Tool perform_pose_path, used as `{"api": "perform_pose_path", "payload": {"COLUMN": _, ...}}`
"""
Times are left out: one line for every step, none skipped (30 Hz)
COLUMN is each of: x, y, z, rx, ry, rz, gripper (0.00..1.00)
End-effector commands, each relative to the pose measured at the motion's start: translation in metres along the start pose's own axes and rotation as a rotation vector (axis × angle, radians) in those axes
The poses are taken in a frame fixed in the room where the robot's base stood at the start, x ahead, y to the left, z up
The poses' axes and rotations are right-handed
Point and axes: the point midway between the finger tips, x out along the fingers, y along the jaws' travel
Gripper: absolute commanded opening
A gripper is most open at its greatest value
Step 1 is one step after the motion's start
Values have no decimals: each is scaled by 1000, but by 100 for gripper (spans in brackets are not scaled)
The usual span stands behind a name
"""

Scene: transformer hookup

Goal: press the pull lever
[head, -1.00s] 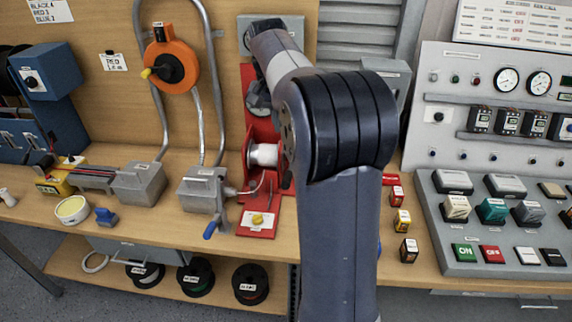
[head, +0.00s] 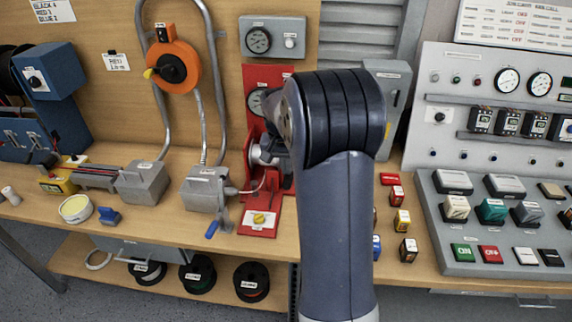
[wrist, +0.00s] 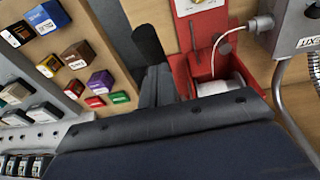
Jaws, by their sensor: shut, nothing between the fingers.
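The red pull-test stand (head: 262,222) stands on the bench with a round gauge on its upright; it also shows in the wrist view (wrist: 178,72). A pale spool (wrist: 214,87) sits in it, with a thin wire running to a grey box. My gripper (wrist: 155,70) is shut and empty, beside the red stand in the wrist view. A black, round-topped shape at the fingertips may be the pull lever's handle; I cannot tell it from the fingers or whether they touch. In the head view my arm hides the stand's right side and the gripper.
A grey clamp box (head: 207,188) with a blue handle stands left of the stand. Several small labelled boxes (head: 402,220) lie to the right, before the control panel (head: 480,205). A gauge box (head: 272,37) hangs on the board above.

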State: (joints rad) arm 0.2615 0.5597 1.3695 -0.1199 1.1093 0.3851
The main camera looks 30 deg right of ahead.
Motion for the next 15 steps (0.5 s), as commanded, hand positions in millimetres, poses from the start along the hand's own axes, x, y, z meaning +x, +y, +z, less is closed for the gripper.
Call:
{"api": "perform_pose_path", "payload": {"x": 0, "y": 0, "z": 0, "rx": 0, "ry": 0, "rz": 0, "gripper": 0}}
{"api": "perform_pose_path", "payload": {"x": 1, "y": 0, "z": 0, "rx": 0, "ry": 0, "rz": 0, "gripper": 0}}
{"api": "perform_pose_path", "payload": {"x": 1, "y": 0, "z": 0, "rx": 0, "ry": 0, "rz": 0, "gripper": 0}}
{"api": "perform_pose_path", "payload": {"x": 1, "y": 0, "z": 0, "rx": 0, "ry": 0, "rz": 0, "gripper": 0}}
{"api": "perform_pose_path", "payload": {"x": 0, "y": 0, "z": 0, "rx": 0, "ry": 0, "rz": 0, "gripper": 0}}
{"api": "perform_pose_path", "payload": {"x": 0, "y": 0, "z": 0, "rx": 0, "ry": 1, "rz": 0, "gripper": 0}}
{"api": "perform_pose_path", "payload": {"x": 0, "y": 0, "z": 0, "rx": 0, "ry": 1, "rz": 0, "gripper": 0}}
{"api": "perform_pose_path", "payload": {"x": 0, "y": 0, "z": 0, "rx": 0, "ry": 1, "rz": 0, "gripper": 0}}
{"api": "perform_pose_path", "payload": {"x": 0, "y": 0, "z": 0, "rx": 0, "ry": 1, "rz": 0, "gripper": 0}}
{"api": "perform_pose_path", "payload": {"x": 1, "y": 0, "z": 0, "rx": 0, "ry": 1, "rz": 0, "gripper": 0}}
{"api": "perform_pose_path", "payload": {"x": 1, "y": 0, "z": 0, "rx": 0, "ry": 2, "rz": 0, "gripper": 0}}
{"api": "perform_pose_path", "payload": {"x": 2, "y": 0, "z": 1, "rx": 0, "ry": 5, "rz": 0, "gripper": 0}}
{"api": "perform_pose_path", "payload": {"x": 2, "y": 0, "z": 1, "rx": 0, "ry": 7, "rz": 0, "gripper": 0}}
{"api": "perform_pose_path", "payload": {"x": 3, "y": 0, "z": 2, "rx": 0, "ry": 10, "rz": -1, "gripper": 0}}
{"api": "perform_pose_path", "payload": {"x": 5, "y": 0, "z": 2, "rx": 0, "ry": 16, "rz": -1, "gripper": 0}}
